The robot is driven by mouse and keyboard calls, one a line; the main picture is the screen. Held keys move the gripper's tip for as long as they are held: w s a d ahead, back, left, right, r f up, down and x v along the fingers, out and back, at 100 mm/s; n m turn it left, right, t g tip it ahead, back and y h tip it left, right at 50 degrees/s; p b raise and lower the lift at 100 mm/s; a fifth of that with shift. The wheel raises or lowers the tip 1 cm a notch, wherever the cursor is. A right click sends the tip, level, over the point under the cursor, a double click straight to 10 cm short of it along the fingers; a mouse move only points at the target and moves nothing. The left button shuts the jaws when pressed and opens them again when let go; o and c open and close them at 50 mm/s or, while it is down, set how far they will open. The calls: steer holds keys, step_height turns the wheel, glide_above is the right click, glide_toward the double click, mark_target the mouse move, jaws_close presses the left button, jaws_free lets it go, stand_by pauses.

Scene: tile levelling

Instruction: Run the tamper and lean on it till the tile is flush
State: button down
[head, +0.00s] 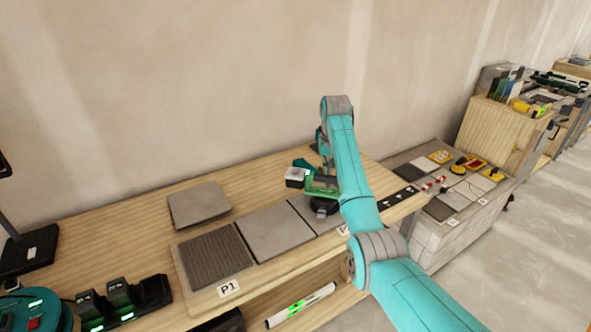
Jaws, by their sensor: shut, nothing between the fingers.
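The green tamper (318,184), with a white-and-black block at its left end and a dark round foot (322,208), stands on or just above a grey tile (308,211) at the right of the panel row. My forearm hides its right side. A second grey tile (273,232) lies in the middle, and a dark ribbed bed (215,258) lies at the left by the P1 label. Whether either tile is flush is too small to tell. My arm reaches over the bench by the tamper; its own links hide my gripper.
A loose grey tile (198,204) lies at the back of the wooden bench (150,225). Battery chargers (122,301) stand front left. A level (301,305) lies on the lower shelf. At right, a lower stand (440,234) holds tiles and yellow and red items.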

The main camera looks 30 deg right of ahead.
steer(key=shift+r, duration=2.95)
